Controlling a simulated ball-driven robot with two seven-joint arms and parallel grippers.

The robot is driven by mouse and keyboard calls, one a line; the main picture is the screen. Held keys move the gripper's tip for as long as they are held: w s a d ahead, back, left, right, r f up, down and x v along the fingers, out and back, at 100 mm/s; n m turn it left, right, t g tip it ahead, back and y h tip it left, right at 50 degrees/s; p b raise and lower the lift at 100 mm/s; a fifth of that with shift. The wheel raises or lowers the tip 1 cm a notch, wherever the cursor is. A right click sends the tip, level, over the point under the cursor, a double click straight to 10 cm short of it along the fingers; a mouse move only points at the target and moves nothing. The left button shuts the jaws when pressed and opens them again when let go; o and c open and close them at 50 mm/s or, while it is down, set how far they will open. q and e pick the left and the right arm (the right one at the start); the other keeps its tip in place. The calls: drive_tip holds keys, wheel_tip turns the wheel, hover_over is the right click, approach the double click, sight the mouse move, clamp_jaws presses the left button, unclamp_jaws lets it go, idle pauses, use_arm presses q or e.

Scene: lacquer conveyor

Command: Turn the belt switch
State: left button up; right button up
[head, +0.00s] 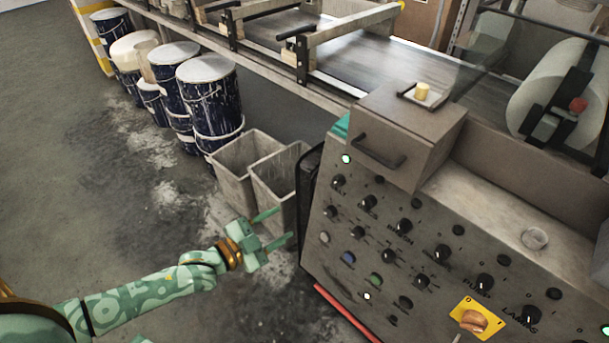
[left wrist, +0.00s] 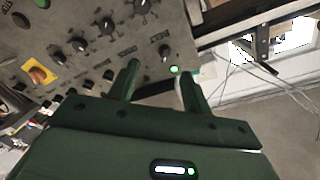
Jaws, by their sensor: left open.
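A grey control panel (head: 345,245) stands at the right in the head view, with rows of black rotary knobs. Several knobs run along its upper row, including one near the green lamp (head: 338,180) and one in the middle (head: 404,226). My right gripper is not in view.
An orange knob on a yellow plate (head: 462,307) sits low on the panel. Two grey bins (head: 245,158) stand just beyond my left gripper, with blue drums (head: 210,100) behind. The conveyor (head: 360,65) runs behind the panel. Floor at the left is clear.

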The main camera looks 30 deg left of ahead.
use_arm(q)
wheel_tip(320, 180, up, 2)
drive_tip(key=t, duration=0.1)
drive_tip(key=b, duration=0.5)
approach(333, 185)
drive_tip(key=shift+m, duration=0.4)
drive_tip(key=x, duration=0.8)
drive_tip(key=shift+w+a+f, duration=0.1)
drive_tip(key=shift+f, duration=0.05)
drive_tip(key=shift+w+d, duration=0.25)
drive_tip(key=shift+w, duration=0.2)
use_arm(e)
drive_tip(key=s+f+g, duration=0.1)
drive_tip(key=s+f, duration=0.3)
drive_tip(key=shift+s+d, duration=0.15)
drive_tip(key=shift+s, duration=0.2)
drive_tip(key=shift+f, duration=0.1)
use_arm(q)
drive_tip(key=c, duration=1)
